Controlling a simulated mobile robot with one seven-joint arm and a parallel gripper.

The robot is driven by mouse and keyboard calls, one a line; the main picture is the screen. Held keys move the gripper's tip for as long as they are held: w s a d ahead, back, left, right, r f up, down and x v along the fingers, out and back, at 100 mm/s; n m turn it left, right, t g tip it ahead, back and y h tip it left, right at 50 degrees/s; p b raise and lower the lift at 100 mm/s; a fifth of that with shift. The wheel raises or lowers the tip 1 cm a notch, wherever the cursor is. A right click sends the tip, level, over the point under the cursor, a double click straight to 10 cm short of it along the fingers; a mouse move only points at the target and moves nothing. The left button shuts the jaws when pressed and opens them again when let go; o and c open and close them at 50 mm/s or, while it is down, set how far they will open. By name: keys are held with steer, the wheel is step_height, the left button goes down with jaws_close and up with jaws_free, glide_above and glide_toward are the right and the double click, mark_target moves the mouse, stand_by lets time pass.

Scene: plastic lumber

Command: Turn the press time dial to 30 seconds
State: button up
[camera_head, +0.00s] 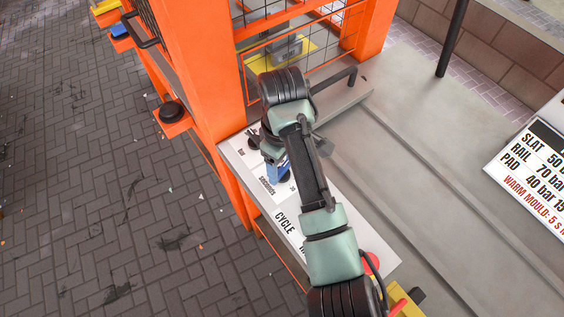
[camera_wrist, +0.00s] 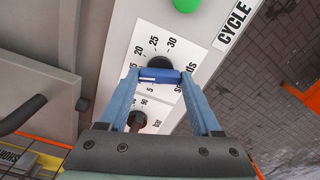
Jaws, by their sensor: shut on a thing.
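The press time dial shows in the wrist view as a black round knob (camera_wrist: 160,62) with a blue bar across it, on a white plate with printed numbers. The marks 5, 15, 20, 25 and 30 and part of "seconds" are readable. My gripper (camera_wrist: 160,77) is shut on the dial, with one blue finger at each end of the bar. A small pale mark shows on the bar's left part, but which number it indicates I cannot tell. In the head view my gripper (camera_head: 277,172) is over the panel, and my arm hides much of the dial.
A green button (camera_wrist: 187,5) and the "CYCLE" label lie beyond. The orange press frame (camera_head: 200,75) stands beside the panel (camera_head: 235,152). A sign (camera_head: 535,165) is at right.

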steer(key=shift+c, duration=1.1)
steer(key=shift+r+m+p, duration=0.15)
steer(key=shift+m+p, duration=0.15)
steer(key=shift+p, duration=0.2)
steer(key=shift+a+r+m+p, duration=0.1)
steer(key=shift+r+m+p, duration=0.05)
steer(key=shift+m+p, duration=0.95)
steer(key=m+p, duration=0.3)
steer(key=p, duration=0.1)
steer(key=m+p, duration=0.2)
steer(key=m, duration=0.1)
steer(key=shift+m+p, duration=0.3)
steer(key=shift+m, duration=0.1)
steer(key=m+p, duration=0.2)
steer(key=m, duration=0.4)
steer(key=shift+p, duration=0.35)
steer(key=m, duration=0.2)
steer(key=m+p, duration=0.1)
steer(key=m, duration=0.2)
steer(key=shift+f+m, duration=0.25)
steer(key=shift+m, duration=0.15)
